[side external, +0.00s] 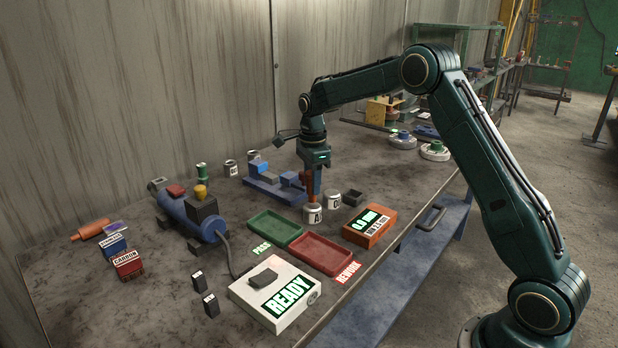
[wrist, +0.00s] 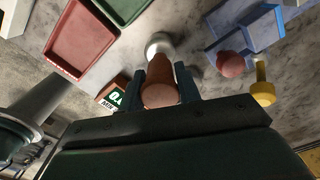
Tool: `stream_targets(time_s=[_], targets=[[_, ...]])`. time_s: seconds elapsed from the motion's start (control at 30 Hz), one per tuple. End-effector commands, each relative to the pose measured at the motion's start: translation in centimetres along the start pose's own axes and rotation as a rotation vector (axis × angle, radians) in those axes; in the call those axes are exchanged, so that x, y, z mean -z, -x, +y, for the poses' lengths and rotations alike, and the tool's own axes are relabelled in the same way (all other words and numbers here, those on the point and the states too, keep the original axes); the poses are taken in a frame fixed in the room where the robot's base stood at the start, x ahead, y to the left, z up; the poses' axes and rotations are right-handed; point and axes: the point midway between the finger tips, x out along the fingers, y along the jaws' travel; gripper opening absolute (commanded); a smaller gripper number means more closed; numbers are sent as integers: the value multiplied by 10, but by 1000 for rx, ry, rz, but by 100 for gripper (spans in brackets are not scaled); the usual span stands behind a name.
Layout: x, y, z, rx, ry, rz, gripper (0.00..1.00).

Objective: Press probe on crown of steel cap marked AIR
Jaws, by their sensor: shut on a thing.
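My gripper (side external: 312,180) points down over the bench, shut on an orange-brown probe (side external: 308,183). In the wrist view the probe's round copper-coloured end (wrist: 160,95) sits between the two fingers. A short steel cap with a letter A (side external: 313,214) stands just below the probe, and another lettered steel cap (side external: 334,201) stands to its right. In the wrist view a pale round metal top (wrist: 159,43) shows beyond the probe. The probe's tip is hidden, so I cannot tell whether it touches a cap. I cannot read AIR on any cap.
A blue fixture (side external: 262,187) stands behind, left of the gripper. A green tray (side external: 268,228), a red tray (side external: 320,254) and an orange readout box showing 0.0 (side external: 369,227) lie in front. A READY box (side external: 275,290) and a blue motor-like unit (side external: 190,212) are further left.

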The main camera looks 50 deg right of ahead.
Motion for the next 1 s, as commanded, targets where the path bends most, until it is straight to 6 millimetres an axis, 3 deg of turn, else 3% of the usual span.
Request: stream_targets(time_s=[1.0], targets=[[0,-9,0,-1,0,0,9]])
